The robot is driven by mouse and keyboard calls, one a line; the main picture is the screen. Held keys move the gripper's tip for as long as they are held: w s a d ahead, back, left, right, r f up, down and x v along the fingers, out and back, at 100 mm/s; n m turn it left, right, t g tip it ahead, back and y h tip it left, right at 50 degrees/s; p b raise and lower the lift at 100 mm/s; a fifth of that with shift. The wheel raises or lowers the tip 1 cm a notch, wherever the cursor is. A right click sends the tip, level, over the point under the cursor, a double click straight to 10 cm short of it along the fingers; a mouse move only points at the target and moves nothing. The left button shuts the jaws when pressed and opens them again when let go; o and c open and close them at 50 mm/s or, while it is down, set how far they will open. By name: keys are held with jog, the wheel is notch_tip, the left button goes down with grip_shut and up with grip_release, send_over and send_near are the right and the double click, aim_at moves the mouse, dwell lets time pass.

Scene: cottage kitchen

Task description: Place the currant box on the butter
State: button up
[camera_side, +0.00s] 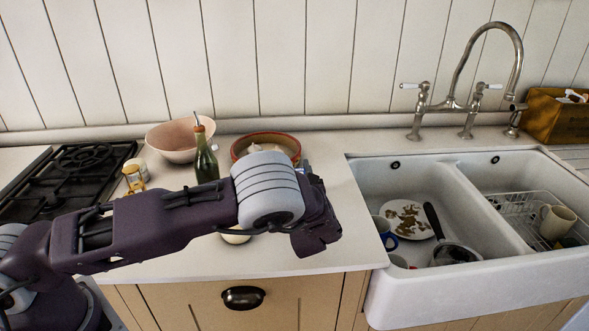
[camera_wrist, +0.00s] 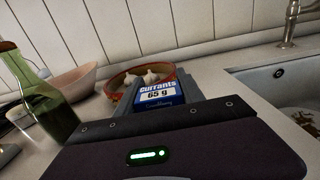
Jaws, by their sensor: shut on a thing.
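My gripper (camera_wrist: 181,103) is shut on the currant box (camera_wrist: 157,96), a small blue and white box printed "Currants 65 g". The box is between the grey fingers in the wrist view, its label toward the camera. In the side view my gripper's hand (camera_side: 318,215) is over the right part of the counter, near the sink. The fingers and the box are mostly hidden there behind my wrist. I cannot make out the butter in either view. A pale round thing (camera_side: 235,236) is partly covered by my arm; I cannot tell what it is.
A green bottle (camera_side: 206,160), a pink bowl (camera_side: 172,139) and a red-rimmed bowl (camera_side: 240,147) with garlic stand at the back. A small yellow-labelled jar (camera_side: 133,177) is near the black hob (camera_side: 62,180). The double sink (camera_side: 440,290) is right. The counter's front right is clear.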

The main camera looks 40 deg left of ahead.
jog(key=o, duration=1.4)
jog(key=shift+c, duration=0.2)
jog(key=shift+o, duration=0.2)
jog(key=shift+r, duration=0.1)
jog(key=v, duration=1.2)
jog(key=s+a+r+n+g+h, duration=0.3)
jog(key=s+a+r+n+g, duration=0.5)
jog(key=s+a+n+g, duration=0.45)
jog(key=s+d+r+n+t+h, duration=0.1)
jog(key=s+d+r+n+h, duration=0.1)
jog(key=s, duration=0.4)
jog(key=s+d+r+n+t+h, duration=0.2)
jog(key=s+d+r+n+h, duration=0.1)
jog(key=s+n, duration=0.3)
jog(key=s+d+r+n+t+h, duration=0.2)
jog(key=s+d+r+n+h, duration=0.1)
jog(key=s+n, duration=0.3)
jog(key=shift+s+h, duration=0.3)
jog(key=shift+h, duration=0.6)
jog(key=shift+r+n, duration=0.1)
jog(key=shift+n, duration=0.15)
